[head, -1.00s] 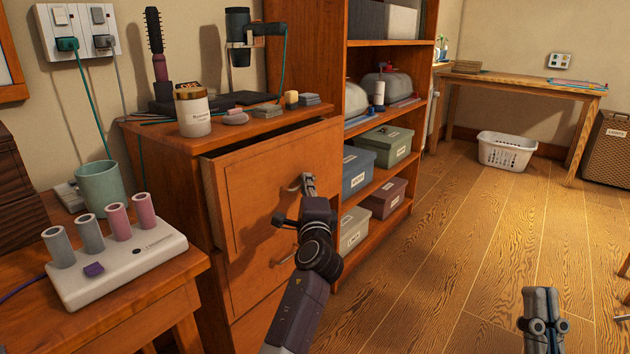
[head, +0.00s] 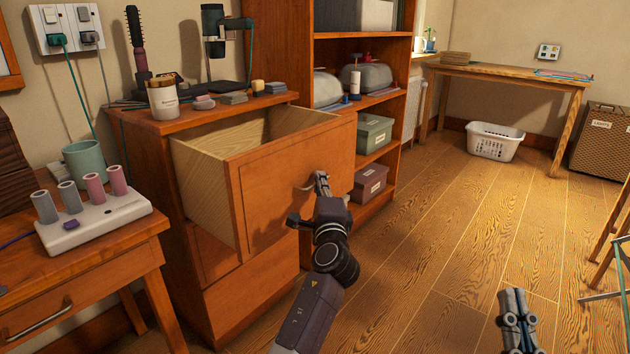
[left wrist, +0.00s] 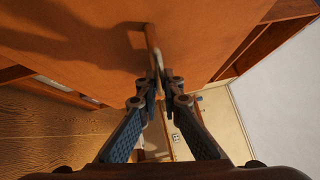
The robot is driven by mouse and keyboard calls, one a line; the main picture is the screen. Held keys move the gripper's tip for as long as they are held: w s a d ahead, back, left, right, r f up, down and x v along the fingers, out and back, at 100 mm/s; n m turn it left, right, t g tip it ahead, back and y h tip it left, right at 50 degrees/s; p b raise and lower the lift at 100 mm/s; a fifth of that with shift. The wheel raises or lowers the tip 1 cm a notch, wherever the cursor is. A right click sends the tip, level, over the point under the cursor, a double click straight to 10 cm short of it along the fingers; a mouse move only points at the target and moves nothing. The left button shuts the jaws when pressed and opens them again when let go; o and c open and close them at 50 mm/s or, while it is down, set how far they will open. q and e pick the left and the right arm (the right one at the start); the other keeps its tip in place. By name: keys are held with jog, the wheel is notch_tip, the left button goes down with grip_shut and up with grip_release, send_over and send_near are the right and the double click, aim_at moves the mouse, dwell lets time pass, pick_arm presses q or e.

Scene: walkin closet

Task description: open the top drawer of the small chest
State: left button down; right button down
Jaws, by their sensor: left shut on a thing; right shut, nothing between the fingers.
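The small chest (head: 262,300) is a wooden chest of drawers at the left of the head view. Its top drawer (head: 290,165) is pulled well out, and its pale inner side and part of the inside show. The drawer's metal handle (head: 308,184) is on the front panel and also shows in the left wrist view (left wrist: 152,42). My left gripper (head: 321,182) is shut on the handle. In the left wrist view its fingers (left wrist: 160,84) close around the bar. My right gripper (head: 514,300) is shut and empty at the lower right, above the floor, away from the chest.
A jar (head: 162,98), a hairbrush (head: 137,40) and small items stand on the chest top. A side table (head: 95,260) with a roller set (head: 95,225) is at the left. A shelf unit (head: 375,100) stands behind the drawer.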

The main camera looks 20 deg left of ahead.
pick_arm(q)
jog(key=shift+s+d, duration=0.1)
jog(key=shift+d, duration=0.1)
jog(key=c, duration=2.4)
grip_release()
jog(key=shift+s, duration=0.1)
jog(key=v, duration=0.7)
jog(key=shift+s+d, duration=0.15)
jog(key=shift+f, duration=0.1)
